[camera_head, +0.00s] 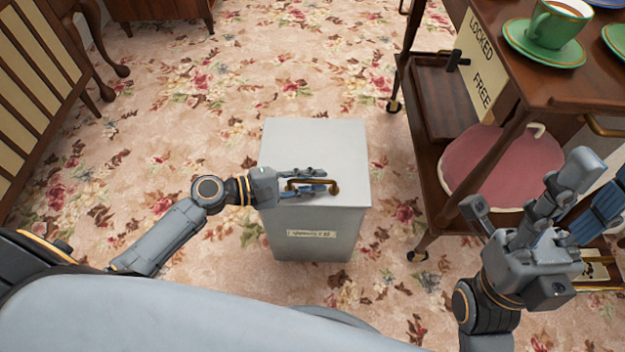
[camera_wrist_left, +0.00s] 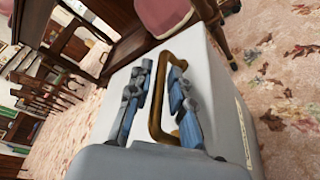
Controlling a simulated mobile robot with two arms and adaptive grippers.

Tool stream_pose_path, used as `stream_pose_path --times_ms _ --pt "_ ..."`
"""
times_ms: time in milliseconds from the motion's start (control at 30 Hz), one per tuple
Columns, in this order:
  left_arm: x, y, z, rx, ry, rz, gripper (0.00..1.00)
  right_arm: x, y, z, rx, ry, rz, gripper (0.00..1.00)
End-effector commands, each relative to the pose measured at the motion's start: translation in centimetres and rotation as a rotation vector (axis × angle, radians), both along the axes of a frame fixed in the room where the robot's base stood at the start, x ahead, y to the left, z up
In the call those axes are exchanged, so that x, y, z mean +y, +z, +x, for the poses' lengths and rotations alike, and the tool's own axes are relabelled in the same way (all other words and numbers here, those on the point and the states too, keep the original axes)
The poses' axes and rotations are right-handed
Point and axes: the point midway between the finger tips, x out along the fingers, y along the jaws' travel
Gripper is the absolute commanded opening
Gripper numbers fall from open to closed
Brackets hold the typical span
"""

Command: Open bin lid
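A pale grey bin (camera_head: 318,225) stands on the carpet, with its flat lid (camera_head: 315,145) closed. A brass handle (camera_head: 335,187) sits at the lid's front edge. My left gripper (camera_head: 312,180) reaches it from the left. In the left wrist view, the gripper's fingers (camera_wrist_left: 161,80) lie on either side of the handle's bar (camera_wrist_left: 155,100), with a gap between them, so it looks open around the handle. Contact cannot be made out. My right gripper (camera_head: 535,195) is open and empty, its fingers spread, in front of the trolley at the right.
A wooden trolley (camera_head: 430,185) stands close to the bin's right, with a green cup (camera_head: 555,25) on a saucer, a sign and a pink cushion-like item (camera_head: 490,165). A slatted chair (camera_head: 40,65) is at upper left. Flowered carpet (camera_head: 215,95) is clear behind the bin.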

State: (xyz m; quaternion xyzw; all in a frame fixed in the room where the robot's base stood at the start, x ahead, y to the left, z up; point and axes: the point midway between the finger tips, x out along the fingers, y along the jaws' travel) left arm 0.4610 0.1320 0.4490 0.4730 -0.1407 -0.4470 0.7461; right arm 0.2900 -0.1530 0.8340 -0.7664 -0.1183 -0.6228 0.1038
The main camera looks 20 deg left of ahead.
Motion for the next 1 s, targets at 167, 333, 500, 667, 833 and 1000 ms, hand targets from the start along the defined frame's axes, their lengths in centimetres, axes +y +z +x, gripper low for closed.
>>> stream_pose_path --times_ms 167,333,500,667,833,1000 --pt "-0.1 0.0 0.1 0.0 0.0 0.0 0.21 0.0 0.0 0.0 0.001 0.0 0.0 0.4" --pt "0.0 0.0 0.0 0.0 0.0 0.0 0.0 0.0 0.0 0.0 0.001 0.0 0.0 0.4" --pt "0.0 0.0 0.0 0.0 0.0 0.0 0.0 0.0 0.0 0.0 0.001 0.0 0.0 0.4" --pt "0.0 0.0 0.0 0.001 0.0 -0.001 0.0 0.0 0.0 0.0 0.001 0.0 0.0 0.4" --pt "0.0 0.3 0.1 0.007 0.0 -0.001 0.0 0.0 0.4 0.0 0.001 0.0 0.0 0.4" --pt "0.1 0.9 0.2 0.025 0.001 -0.007 0.0 0.0 1.2 0.0 0.002 0.0 -0.001 0.4"
